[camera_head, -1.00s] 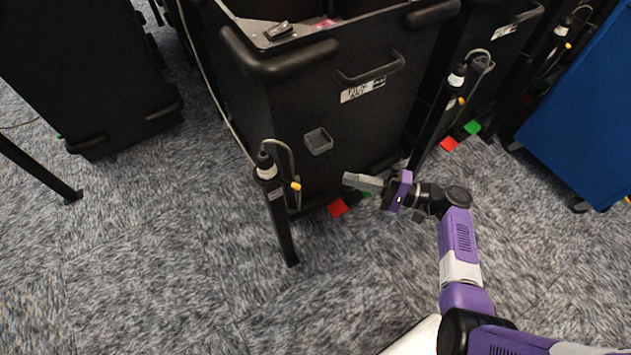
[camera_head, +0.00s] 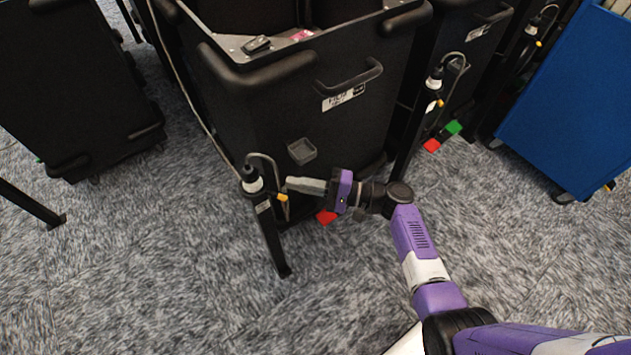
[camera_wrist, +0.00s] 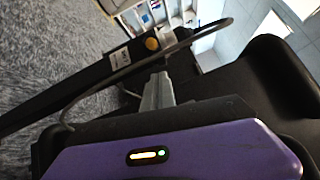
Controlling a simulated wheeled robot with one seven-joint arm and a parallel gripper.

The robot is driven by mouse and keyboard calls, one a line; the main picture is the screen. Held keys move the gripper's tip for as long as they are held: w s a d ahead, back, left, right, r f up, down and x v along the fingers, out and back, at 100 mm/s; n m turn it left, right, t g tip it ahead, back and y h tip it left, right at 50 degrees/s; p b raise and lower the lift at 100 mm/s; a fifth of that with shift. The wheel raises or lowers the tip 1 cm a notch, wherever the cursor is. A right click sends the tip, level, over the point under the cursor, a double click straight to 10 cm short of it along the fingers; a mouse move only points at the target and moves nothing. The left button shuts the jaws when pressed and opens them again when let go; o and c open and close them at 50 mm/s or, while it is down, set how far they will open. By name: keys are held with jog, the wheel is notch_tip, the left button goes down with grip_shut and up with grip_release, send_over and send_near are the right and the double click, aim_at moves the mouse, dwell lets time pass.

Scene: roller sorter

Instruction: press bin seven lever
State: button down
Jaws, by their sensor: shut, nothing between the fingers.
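My gripper (camera_head: 291,184) is shut and empty, its grey fingers pointing left at the post (camera_head: 268,232) by the front corner of a black bin (camera_head: 352,120). A small yellow-orange piece (camera_head: 283,197) on the post sits just below and left of the fingertips. In the wrist view the yellow round piece (camera_wrist: 152,44) lies just beyond the gripper fingers (camera_wrist: 158,88); I cannot tell whether they touch. A red pedal-like piece (camera_head: 326,217) shows at the bin's foot, below my gripper. The bin label is too blurred to read, and I cannot tell which part is the lever.
A looped cable (camera_head: 266,157) runs over the post top. Another post (camera_head: 411,135) with red and green pieces (camera_head: 441,137) stands to the right. A blue panel (camera_head: 570,105) is at far right, a black bin (camera_head: 75,90) at left. Carpet in front is clear.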

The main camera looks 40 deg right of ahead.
aim_at(276, 195)
jog(key=shift+s+a+r, duration=0.15)
jog(key=shift+s+a, duration=0.25)
jog(key=shift+a, duration=0.2)
jog(key=shift+s+a+r, duration=0.15)
jog(key=shift+s+a, duration=0.25)
jog(key=shift+a, duration=0.15)
jog(key=shift+s+a, duration=0.1)
